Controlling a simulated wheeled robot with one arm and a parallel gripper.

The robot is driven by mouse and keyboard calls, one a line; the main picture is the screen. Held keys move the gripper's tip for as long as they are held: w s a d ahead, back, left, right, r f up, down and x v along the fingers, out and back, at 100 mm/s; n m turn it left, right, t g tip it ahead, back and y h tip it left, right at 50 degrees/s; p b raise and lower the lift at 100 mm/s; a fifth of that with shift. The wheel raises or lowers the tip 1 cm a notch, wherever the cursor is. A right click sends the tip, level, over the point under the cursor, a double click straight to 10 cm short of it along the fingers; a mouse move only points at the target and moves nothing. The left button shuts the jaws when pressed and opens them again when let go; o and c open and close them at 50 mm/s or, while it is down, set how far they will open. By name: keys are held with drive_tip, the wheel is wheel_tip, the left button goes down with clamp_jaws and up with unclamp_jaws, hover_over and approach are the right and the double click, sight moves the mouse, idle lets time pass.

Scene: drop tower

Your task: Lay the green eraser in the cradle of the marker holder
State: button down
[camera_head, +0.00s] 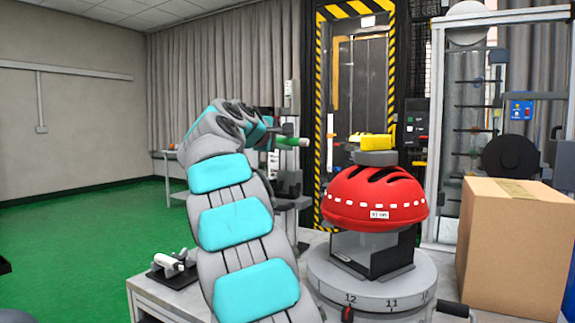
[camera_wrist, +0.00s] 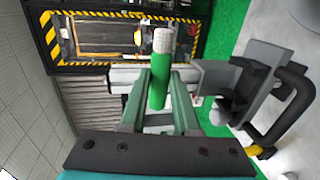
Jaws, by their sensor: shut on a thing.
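The green eraser (camera_head: 288,141), a green cylinder with a white end, is held up in the air by my gripper (camera_head: 275,142). In the wrist view the green eraser (camera_wrist: 157,90) lies between the two green fingers of my gripper (camera_wrist: 161,78), which is shut on it. Its white end points away from my palm. I cannot identify the marker holder for certain. A small black stand (camera_head: 180,279) with a white cylinder on it sits on the bench at the lower left and may be it. The eraser is well above and apart from this stand.
A red helmet (camera_head: 375,197) sits on a black block on the round numbered turntable (camera_head: 375,299), with a yellow block (camera_head: 377,142) above it. A cardboard box (camera_head: 513,245) stands at right. Dark grey fixture blocks (camera_wrist: 213,77) are close beside the eraser in the wrist view.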

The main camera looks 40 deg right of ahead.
drive_tip(key=shift+f+b, duration=1.65)
drive_tip(key=shift+f, duration=0.7)
drive_tip(key=shift+f, duration=0.1)
wheel_tip(320, 180, down, 6)
drive_tip(key=b, duration=0.5)
drive_tip(key=shift+r, duration=0.2)
drive_tip(key=shift+s+f, duration=0.1)
drive_tip(key=c, duration=0.6)
unclamp_jaws()
